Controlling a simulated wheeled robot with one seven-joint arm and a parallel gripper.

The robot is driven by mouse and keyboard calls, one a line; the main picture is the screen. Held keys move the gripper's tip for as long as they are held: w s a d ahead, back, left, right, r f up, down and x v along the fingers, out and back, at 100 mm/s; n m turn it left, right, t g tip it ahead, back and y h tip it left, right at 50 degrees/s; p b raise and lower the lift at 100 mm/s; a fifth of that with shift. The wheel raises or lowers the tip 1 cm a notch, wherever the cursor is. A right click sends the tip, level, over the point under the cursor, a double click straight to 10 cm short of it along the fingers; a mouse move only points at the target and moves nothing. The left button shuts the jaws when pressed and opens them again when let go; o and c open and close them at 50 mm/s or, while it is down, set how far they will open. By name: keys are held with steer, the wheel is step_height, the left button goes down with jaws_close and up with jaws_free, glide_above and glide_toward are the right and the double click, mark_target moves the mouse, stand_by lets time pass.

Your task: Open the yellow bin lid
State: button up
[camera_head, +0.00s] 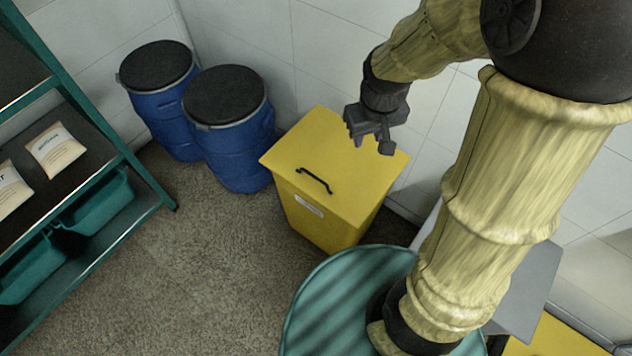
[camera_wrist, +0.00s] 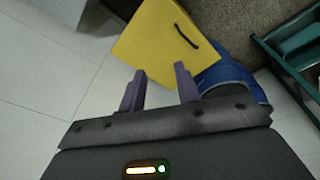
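The yellow bin (camera_head: 318,222) stands on the floor against the wall with its yellow lid (camera_head: 345,150) shut. A black handle (camera_head: 314,180) is fixed on the lid near its front edge. The lid (camera_wrist: 150,45) and the handle (camera_wrist: 187,36) also show in the wrist view. My gripper (camera_head: 371,143) is above the rear right part of the lid, apart from the handle. In the wrist view its two fingers (camera_wrist: 160,88) are spread with nothing between them.
Two blue drums (camera_head: 230,140) with black tops stand left of the bin. A teal shelf (camera_head: 105,150) with bags (camera_head: 55,150) and teal crates (camera_head: 95,212) is at the left. A grey panel (camera_head: 525,290) is at the right.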

mark_target(316, 177)
steer(key=w+a+f+n+b, duration=0.3)
steer(key=w+a+f+b, duration=0.1)
steer(key=a+f+b, duration=0.2)
steer(key=w+a+f+n+h+b, duration=0.1)
steer(key=w+a+f+n+b, duration=0.3)
steer(key=a+f+b, duration=0.3)
steer(key=b+x, duration=0.1)
steer(key=x, duration=0.3)
steer(key=shift+a, duration=0.25)
steer(key=shift+s+f, duration=0.1)
steer(key=shift+f, duration=0.05)
steer(key=b+x, duration=0.1)
steer(key=x, duration=0.4)
steer(key=b+x, duration=0.1)
steer(key=x, duration=0.5)
steer(key=b+x, duration=0.2)
steer(key=x, duration=0.4)
steer(key=shift+s+d+f, duration=0.2)
steer(key=shift+d+f, duration=0.05)
steer(key=shift+d, duration=0.05)
jaws_close()
